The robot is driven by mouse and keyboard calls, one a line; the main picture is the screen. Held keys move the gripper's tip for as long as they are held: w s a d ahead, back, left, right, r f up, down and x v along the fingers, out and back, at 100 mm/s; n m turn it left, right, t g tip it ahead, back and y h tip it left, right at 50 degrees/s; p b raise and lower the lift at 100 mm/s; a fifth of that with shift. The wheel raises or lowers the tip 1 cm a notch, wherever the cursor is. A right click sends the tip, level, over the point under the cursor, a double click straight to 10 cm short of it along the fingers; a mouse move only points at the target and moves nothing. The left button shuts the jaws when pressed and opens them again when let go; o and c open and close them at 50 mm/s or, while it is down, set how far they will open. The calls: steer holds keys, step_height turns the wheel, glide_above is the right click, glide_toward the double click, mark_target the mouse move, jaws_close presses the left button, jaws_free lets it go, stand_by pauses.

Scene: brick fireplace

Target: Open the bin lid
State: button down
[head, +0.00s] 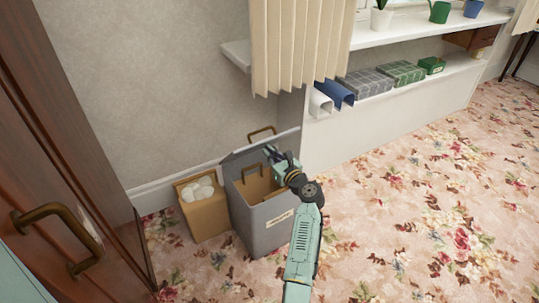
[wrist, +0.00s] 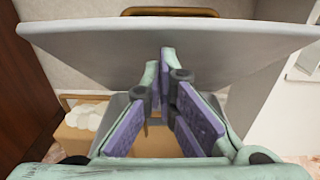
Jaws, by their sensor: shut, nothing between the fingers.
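The grey bin (head: 268,228) with a pale label stands on the floor by the wall in the head view. Its lid (head: 236,160) is raised and tilted up at the back, and the tan inside of the bin shows. The grey lid (wrist: 90,45) spans the upper wrist view, with a brass handle (wrist: 170,12) at its far edge. My gripper (head: 272,153) is over the bin opening, shut and empty. In the wrist view its purple-padded fingers are in front of the lid's face; whether they touch it is unclear.
A tan box (head: 207,217) with white round items stands left of the bin. A dark wooden cabinet (head: 70,150) is at the left. A pleated curtain (head: 297,45) hangs above, beside a shelf (head: 410,75). The flowered carpet to the right is clear.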

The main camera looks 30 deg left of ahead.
steer(key=shift+r, duration=0.1)
steer(key=w+a+r+h+p, duration=0.1)
steer(key=r+p, duration=0.1)
steer(key=p, duration=0.2)
steer(key=w+a+r+g+p, duration=0.1)
steer(key=a+r+p, duration=0.1)
steer(key=p, duration=0.2)
steer(key=w+a+r+h+p, duration=0.1)
steer(key=a+r+p, duration=0.1)
steer(key=p, duration=0.3)
steer(key=shift+a+h, duration=0.25)
steer(key=shift+h, duration=0.05)
steer(key=w+a+r+b, duration=0.3)
steer(key=w+a+b, duration=0.2)
steer(key=a, duration=0.5)
steer(key=shift+w+a, duration=0.25)
steer(key=shift+a, duration=0.05)
